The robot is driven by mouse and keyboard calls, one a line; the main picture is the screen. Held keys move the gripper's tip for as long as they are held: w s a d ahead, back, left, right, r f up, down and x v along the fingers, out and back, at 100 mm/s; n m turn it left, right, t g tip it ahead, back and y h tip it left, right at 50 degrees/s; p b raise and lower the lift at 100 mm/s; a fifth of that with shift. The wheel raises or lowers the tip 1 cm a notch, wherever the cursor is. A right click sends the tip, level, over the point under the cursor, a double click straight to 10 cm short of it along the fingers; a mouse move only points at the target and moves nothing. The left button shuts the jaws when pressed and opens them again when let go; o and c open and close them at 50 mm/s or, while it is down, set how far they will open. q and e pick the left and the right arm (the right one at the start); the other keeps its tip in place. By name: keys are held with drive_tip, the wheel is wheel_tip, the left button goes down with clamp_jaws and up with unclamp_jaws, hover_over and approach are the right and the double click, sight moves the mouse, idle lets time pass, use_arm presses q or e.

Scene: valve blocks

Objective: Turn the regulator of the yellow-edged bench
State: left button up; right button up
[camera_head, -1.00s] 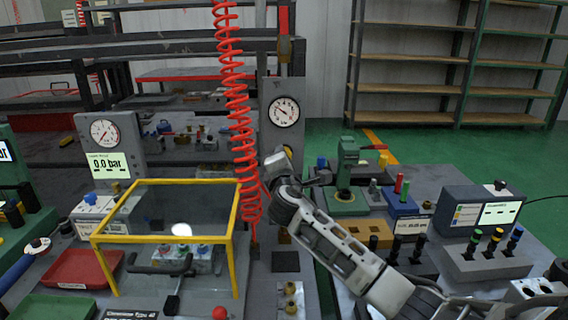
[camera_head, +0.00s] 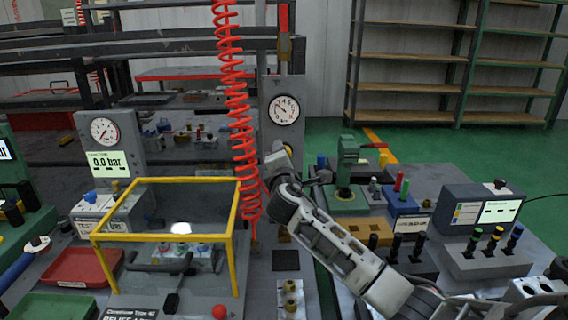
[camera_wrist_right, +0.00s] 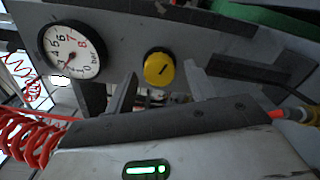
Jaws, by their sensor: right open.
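My right gripper (camera_wrist_right: 160,88) is open, with one finger to each side of the knob in that view. I cannot tell whether the fingers touch it. My left gripper is not in view.
A red coiled hose (camera_head: 237,100) hangs just left of the right gripper. A yellow-edged clear guard (camera_head: 165,180) stands on the bench to the left. Blocks, a green press (camera_head: 346,165) and a grey display box (camera_head: 482,208) stand on the right bench.

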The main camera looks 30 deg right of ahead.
drive_tip(key=b+v, duration=0.1)
drive_tip(key=v, duration=1.4)
drive_tip(key=shift+s+a, duration=0.3)
drive_tip(key=shift+f, duration=0.1)
